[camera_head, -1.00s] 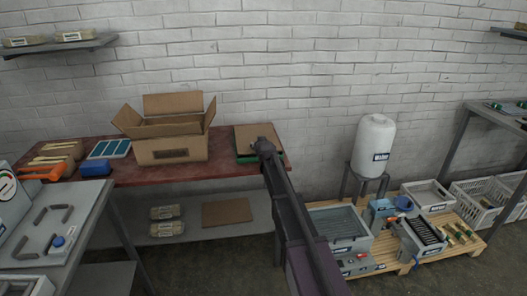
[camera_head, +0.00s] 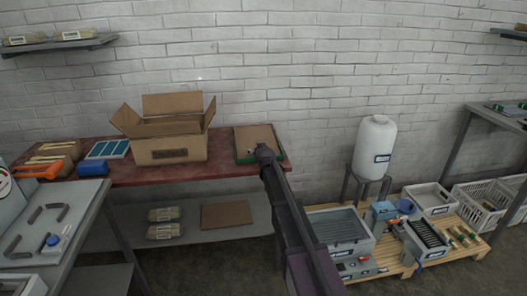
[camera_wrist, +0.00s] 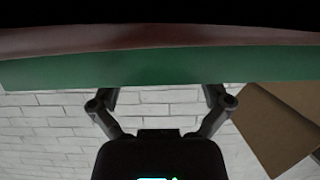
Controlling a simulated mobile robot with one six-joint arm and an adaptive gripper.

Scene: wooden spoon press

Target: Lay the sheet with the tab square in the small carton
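A brown sheet (camera_head: 254,138) lies in a green-edged tray (camera_head: 281,156) at the right end of the red table. I cannot make out a tab on it. The open carton (camera_head: 170,150) stands to its left, flaps raised; its floor is hidden. My gripper (camera_head: 264,150) is at the tray's front edge, its fingers too small to read there. In the wrist view my gripper (camera_wrist: 160,92) has its two fingers spread wide, with nothing visible between them. Their tips end at a green band (camera_wrist: 160,68), and I cannot tell whether they touch it. Brown cardboard (camera_wrist: 275,130) shows at the right.
The red table (camera_head: 125,172) also holds a blue panel (camera_head: 107,149) and an orange-handled tool (camera_head: 40,170) at left. Another brown sheet (camera_head: 226,214) lies on the lower shelf. A white tank (camera_head: 374,145) and a loaded pallet (camera_head: 450,250) stand right of the table.

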